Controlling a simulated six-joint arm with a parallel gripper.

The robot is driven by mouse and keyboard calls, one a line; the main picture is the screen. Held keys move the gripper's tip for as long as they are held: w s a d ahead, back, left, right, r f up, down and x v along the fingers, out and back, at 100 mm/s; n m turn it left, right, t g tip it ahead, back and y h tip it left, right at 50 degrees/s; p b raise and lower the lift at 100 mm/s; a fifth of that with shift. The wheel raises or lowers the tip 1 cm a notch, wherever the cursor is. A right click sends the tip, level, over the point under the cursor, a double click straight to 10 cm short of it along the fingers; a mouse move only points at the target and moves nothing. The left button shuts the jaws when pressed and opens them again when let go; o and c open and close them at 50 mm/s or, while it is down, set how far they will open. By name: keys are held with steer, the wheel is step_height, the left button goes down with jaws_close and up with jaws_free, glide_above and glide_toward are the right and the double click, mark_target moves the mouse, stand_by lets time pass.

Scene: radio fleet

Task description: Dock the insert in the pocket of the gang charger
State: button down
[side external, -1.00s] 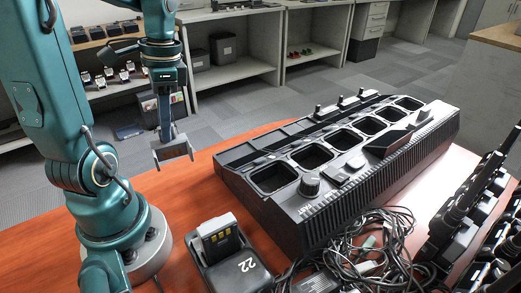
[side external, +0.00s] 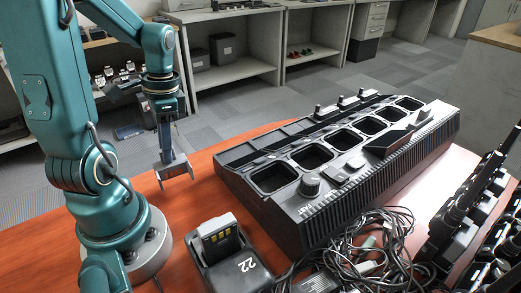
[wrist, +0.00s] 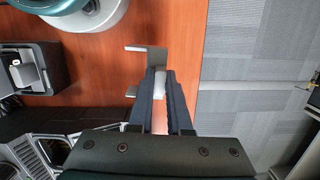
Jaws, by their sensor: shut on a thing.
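My gripper (side external: 171,153) is shut on a small grey bracket-shaped insert (side external: 177,169), which hangs in the air near the left edge of the wooden table. In the wrist view the insert (wrist: 156,58) shows beyond my dark fingers (wrist: 170,95), with its arms pointing left; part of it is hidden between them. The black gang charger (side external: 378,165) lies to the right of my gripper, with a row of open, empty-looking pockets (side external: 273,178). A part of the charger (wrist: 45,150) shows at the lower left of the wrist view. The insert is apart from it.
A black single holder marked 22 (side external: 245,266) stands in front with a grey block in it. Tangled cables (side external: 375,250) lie along the charger's front. Several radios (side external: 465,220) stand at the right. The table (side external: 180,215) between my gripper and the charger is clear.

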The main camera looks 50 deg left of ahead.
steer(key=shift+f, duration=1.85)
steer(key=c, duration=0.9)
jaws_free()
steer(key=shift+o, duration=0.2)
steer(key=shift+f, duration=0.1)
steer(key=r, duration=0.2)
steer(key=w+r, duration=0.1)
steer(key=r, duration=0.1)
steer(key=shift+r, duration=0.4)
steer(key=w+d+r+t+y, duration=0.1)
steer(key=w+d+r+t, duration=0.1)
steer(key=d, duration=0.4)
step_height(320, 180, up, 2)
steer(key=shift+w+d+r+t, duration=0.1)
steer(key=shift+w+d+t, duration=0.3)
steer(key=shift+t, duration=0.2)
steer(key=o, duration=0.3)
steer(key=d+r+n+t+h, duration=0.1)
steer(key=d+r+t, duration=0.2)
steer(key=d, duration=0.5)
steer(key=shift+s+d+t, duration=0.15)
steer(key=shift+s+t, duration=0.3)
steer(key=shift+t, duration=0.15)
steer(key=shift+o, duration=0.8)
steer(key=shift+d+r, duration=0.15)
